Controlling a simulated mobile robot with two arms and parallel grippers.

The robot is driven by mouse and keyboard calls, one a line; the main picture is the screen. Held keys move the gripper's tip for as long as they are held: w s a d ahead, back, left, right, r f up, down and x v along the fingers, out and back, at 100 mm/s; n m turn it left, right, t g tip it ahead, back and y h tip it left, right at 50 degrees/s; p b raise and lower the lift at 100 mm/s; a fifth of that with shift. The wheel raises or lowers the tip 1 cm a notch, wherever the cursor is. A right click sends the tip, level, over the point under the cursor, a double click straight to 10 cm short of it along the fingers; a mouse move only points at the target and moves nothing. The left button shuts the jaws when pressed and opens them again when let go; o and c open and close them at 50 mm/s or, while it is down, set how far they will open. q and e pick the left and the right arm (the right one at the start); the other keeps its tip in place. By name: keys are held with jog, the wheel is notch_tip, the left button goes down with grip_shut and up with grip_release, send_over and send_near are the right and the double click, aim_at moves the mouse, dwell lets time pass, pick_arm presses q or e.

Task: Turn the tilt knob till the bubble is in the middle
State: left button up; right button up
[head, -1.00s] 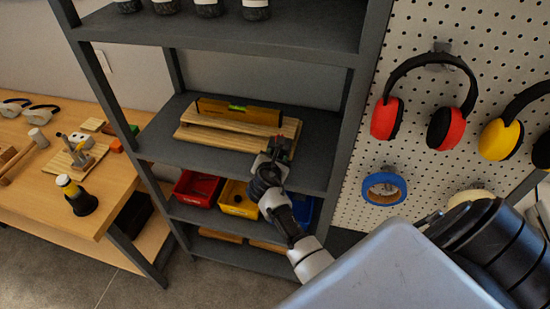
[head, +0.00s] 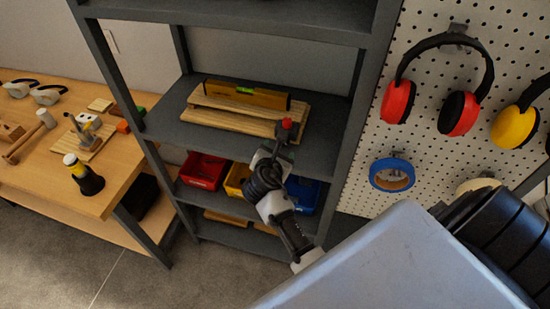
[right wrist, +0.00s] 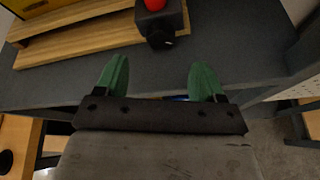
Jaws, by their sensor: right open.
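A yellow spirit level (head: 262,97) with a green vial (head: 245,91) lies on a stepped wooden board (head: 228,121) on the middle shelf. The bubble is too small to make out. At the board's right end is a black block with a red top (head: 287,123). In the right wrist view the block (right wrist: 153,18) has a dark round knob (right wrist: 160,40) on its near side. My right gripper (right wrist: 159,77) is open and empty, its green fingers apart, short of the knob and not touching it. It shows below the red top in the head view (head: 279,146). My left gripper is not in view.
The dark grey shelf (head: 188,137) has uprights on both sides, with red (head: 203,171) and blue (head: 302,192) bins below. A pegboard with ear defenders (head: 458,112) and blue tape (head: 392,174) is at right. A wooden workbench (head: 98,205) is at left.

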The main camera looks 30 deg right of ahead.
jog(key=shift+v, duration=1.6)
